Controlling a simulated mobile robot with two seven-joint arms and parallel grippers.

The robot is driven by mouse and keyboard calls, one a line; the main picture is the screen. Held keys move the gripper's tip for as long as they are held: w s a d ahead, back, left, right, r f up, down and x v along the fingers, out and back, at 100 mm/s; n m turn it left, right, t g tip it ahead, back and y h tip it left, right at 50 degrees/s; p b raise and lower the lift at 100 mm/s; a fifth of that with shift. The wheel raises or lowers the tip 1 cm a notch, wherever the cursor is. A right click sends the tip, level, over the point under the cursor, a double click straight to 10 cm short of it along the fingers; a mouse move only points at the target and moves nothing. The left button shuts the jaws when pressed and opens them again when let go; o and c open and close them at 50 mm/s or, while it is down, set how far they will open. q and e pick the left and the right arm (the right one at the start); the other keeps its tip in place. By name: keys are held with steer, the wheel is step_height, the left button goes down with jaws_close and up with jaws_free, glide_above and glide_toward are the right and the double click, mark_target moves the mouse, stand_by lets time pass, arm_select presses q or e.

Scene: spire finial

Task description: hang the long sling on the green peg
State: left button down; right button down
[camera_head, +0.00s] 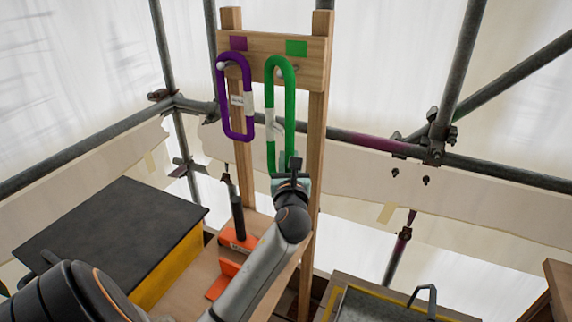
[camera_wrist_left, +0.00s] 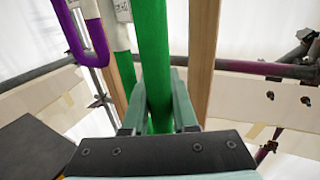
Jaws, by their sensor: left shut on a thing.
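The long green sling (camera_head: 290,100) is a narrow upright loop with a pale label section. Its top bend is at the peg (camera_head: 281,71) under the green square (camera_head: 296,48) on the wooden board. The peg shows inside the loop; I cannot tell whether the sling rests on it. My left gripper (camera_head: 291,170) is shut on the sling's lower end. In the left wrist view the green webbing (camera_wrist_left: 153,60) runs up from between the fingers (camera_wrist_left: 160,108). The purple sling (camera_head: 221,100) hangs on the left peg, under the purple square. My right gripper is out of view.
The wooden frame's right post (camera_head: 316,140) stands close to the right of the sling. Scaffold tubes (camera_head: 370,143) cross behind. A black-topped yellow box (camera_head: 110,235) stands at left, and an orange tool (camera_head: 237,240) lies on the wooden surface below my arm.

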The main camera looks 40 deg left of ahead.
arm_select(q)
steer(key=shift+w+a+f+b, duration=0.15)
steer(key=shift+w+a+b, duration=0.15)
steer(key=shift+w, duration=0.55)
steer(key=shift+w+a+f+b, duration=0.2)
steer(key=shift+w+b, duration=0.1)
steer(key=shift+w, duration=0.5)
steer(key=shift+w+a+f+b, duration=0.15)
steer(key=shift+w+a+b, duration=0.15)
steer(key=shift+w, duration=0.55)
steer(key=c, duration=0.6)
jaws_free()
steer(key=shift+f, duration=0.1)
